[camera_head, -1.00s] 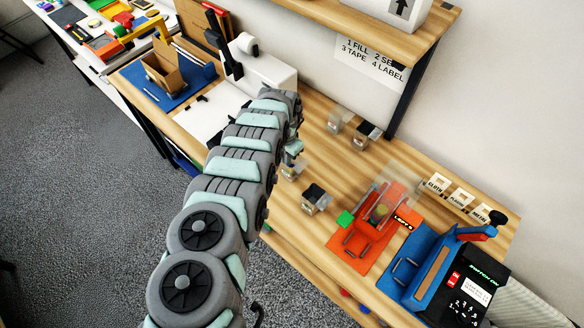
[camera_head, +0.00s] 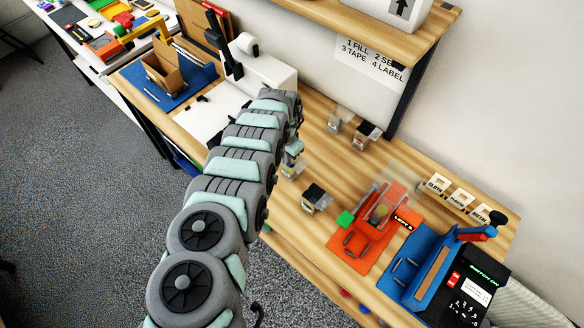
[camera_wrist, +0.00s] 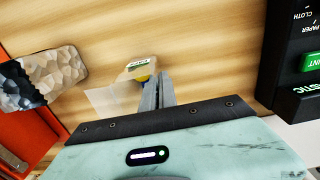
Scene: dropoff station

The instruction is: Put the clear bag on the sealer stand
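A clear bag (camera_wrist: 118,95) with a small label and something yellow inside is in the wrist view, right by my fingers. It also shows in the head view (camera_head: 291,171), partly hidden by my arm. My gripper (camera_wrist: 157,80) is low over the table with its fingers close together at the bag's right edge. I cannot tell whether the film is between them. In the head view my gripper (camera_head: 293,150) is mostly covered by the arm. The sealer is at the right front, with a blue stand (camera_head: 408,266) beside a black control box (camera_head: 468,290).
An orange stand (camera_head: 352,246) with a clear cover is left of the blue one. A bag of grey lumps (camera_wrist: 52,76) lies left of my gripper. Two more bags (camera_head: 340,117) (camera_head: 364,136) stand further back. A black label device (camera_wrist: 290,65) is close on the right.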

